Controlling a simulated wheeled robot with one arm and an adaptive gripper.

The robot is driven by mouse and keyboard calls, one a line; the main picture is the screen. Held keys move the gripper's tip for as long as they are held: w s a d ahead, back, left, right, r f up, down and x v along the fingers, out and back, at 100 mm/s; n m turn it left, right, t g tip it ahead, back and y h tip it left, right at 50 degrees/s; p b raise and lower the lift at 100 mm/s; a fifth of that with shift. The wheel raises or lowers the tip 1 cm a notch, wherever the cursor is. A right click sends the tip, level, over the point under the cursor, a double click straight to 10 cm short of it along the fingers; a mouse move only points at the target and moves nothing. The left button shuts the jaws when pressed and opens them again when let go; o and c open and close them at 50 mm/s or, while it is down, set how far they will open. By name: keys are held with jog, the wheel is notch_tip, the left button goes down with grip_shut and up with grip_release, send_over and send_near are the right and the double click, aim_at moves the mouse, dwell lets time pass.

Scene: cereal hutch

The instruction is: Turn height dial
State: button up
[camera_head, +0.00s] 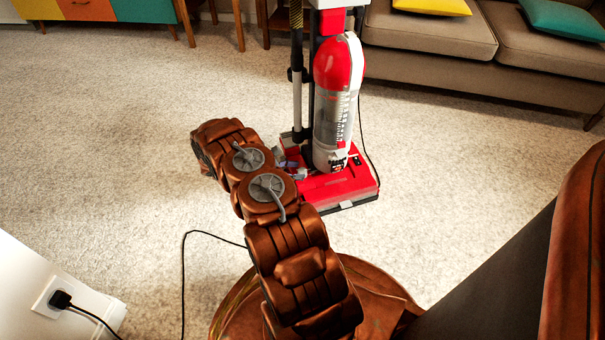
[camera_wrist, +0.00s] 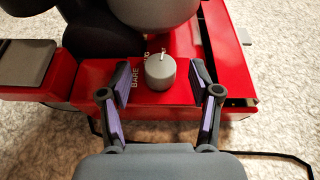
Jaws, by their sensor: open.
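A red upright vacuum cleaner (camera_head: 340,85) stands on the carpet, with a clear bin and a wide red base (camera_head: 345,188). In the wrist view, a small grey height dial (camera_wrist: 160,70) sits on the red top of the base, with a light pointer line and partly hidden lettering beside it. My gripper (camera_wrist: 160,82) is open, one finger on each side of the dial. Gaps show between each finger and the dial; I cannot tell how far above the base the fingertips are. In the head view my arm reaches to the base's left side, and the dial is not clearly visible.
A sofa (camera_head: 430,40) stands behind the vacuum, and a colourful cabinet (camera_head: 145,10) is at the back left. A black cord runs over the carpet near a wall outlet (camera_head: 62,300) at the lower left. The carpet (camera_head: 100,130) at left is clear.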

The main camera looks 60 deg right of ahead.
jog(key=shift+b+x, duration=0.45)
jog(key=shift+x, duration=1)
jog(key=c, duration=1.2)
